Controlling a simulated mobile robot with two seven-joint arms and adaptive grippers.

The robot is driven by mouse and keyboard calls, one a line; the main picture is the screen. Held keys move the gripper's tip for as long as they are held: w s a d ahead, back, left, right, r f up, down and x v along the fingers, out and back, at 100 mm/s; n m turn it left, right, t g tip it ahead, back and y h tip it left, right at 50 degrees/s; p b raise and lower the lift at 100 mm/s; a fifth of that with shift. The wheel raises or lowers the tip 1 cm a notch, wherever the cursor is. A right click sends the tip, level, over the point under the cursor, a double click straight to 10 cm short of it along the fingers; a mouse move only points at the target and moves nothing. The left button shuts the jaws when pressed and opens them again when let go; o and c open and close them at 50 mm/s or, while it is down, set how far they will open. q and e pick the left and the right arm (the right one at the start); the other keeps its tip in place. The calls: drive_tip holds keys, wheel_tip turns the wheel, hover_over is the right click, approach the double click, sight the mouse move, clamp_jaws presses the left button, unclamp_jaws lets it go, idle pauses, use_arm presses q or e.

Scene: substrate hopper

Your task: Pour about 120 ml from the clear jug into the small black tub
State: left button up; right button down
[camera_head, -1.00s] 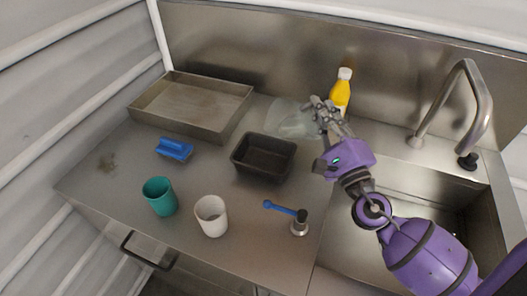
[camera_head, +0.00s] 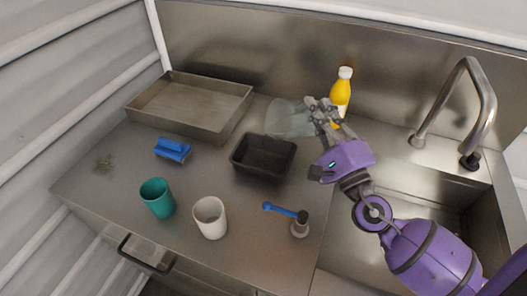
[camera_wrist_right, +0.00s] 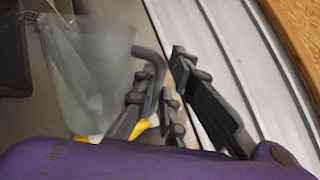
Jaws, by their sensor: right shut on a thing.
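The clear jug (camera_head: 287,118) is held in the air by my right gripper (camera_head: 322,113), tilted with its mouth toward the left. It also shows in the right wrist view (camera_wrist_right: 88,80), beside the fingers (camera_wrist_right: 165,100). My right gripper is shut on it at its right side. The small black tub (camera_head: 263,157) stands upright on the counter, below and a little left of the jug; part of it shows in the wrist view (camera_wrist_right: 14,50). No stream is visible between them. How much the jug holds, I cannot tell. My left gripper is not in view.
A yellow bottle (camera_head: 341,92) stands close behind my right gripper. A metal tray (camera_head: 150,119), a blue brush-like item (camera_head: 172,149), a teal cup (camera_head: 158,199), a white cup (camera_head: 209,218) and a blue-handled tool (camera_head: 281,209) are on the counter. The sink and faucet (camera_head: 479,95) are right.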

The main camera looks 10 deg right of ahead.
drive_tip(key=shift+s, duration=0.25)
drive_tip(key=shift+s+r+n, duration=0.1)
drive_tip(key=shift+s+n, duration=0.2)
drive_tip(key=shift+s, duration=0.3)
drive_tip(key=shift+s+a+n+y, duration=0.4)
drive_tip(key=shift+s+a, duration=0.15)
idle(0.6)
drive_tip(key=shift+n, duration=0.3)
idle(0.4)
